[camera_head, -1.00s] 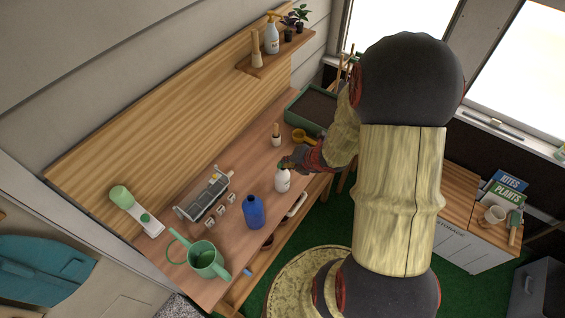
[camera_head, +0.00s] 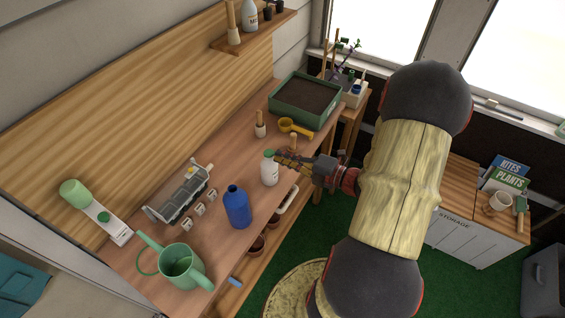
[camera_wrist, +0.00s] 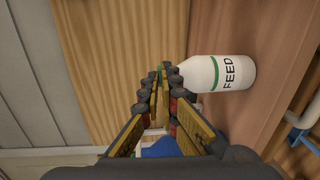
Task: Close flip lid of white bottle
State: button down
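The white bottle (camera_head: 269,172) stands upright on the wooden bench, with a green top (camera_head: 268,154). In the wrist view the bottle (camera_wrist: 227,73) appears sideways, with a green band and the word FEED. My gripper (camera_head: 278,156) is beside the bottle's top, on its right in the head view. Its fingers run together to a narrow end in the wrist view (camera_wrist: 162,72) and look shut, with nothing clearly held. The fingers hide the bottle's top in the wrist view. I cannot tell the lid's angle or whether the fingertips touch it.
A blue bottle (camera_head: 238,207) stands left of the white one. A yellow scoop (camera_head: 294,127), a wooden-handled tool (camera_head: 260,126) and a green planter tray (camera_head: 303,101) lie beyond. A green watering can (camera_head: 180,268) and a grey metal holder (camera_head: 178,194) are farther left.

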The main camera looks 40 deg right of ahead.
jog(key=shift+f+m+t+b, duration=0.3)
jog(key=shift+f+t+b, duration=0.3)
jog(key=shift+b, duration=0.65)
jog(key=shift+r+y, duration=0.1)
jog(key=shift+y, duration=0.2)
jog(key=c, duration=2.1)
grip_release()
jog(key=shift+o, duration=0.2)
jog(key=shift+s, duration=0.1)
jog(key=v, duration=1.2)
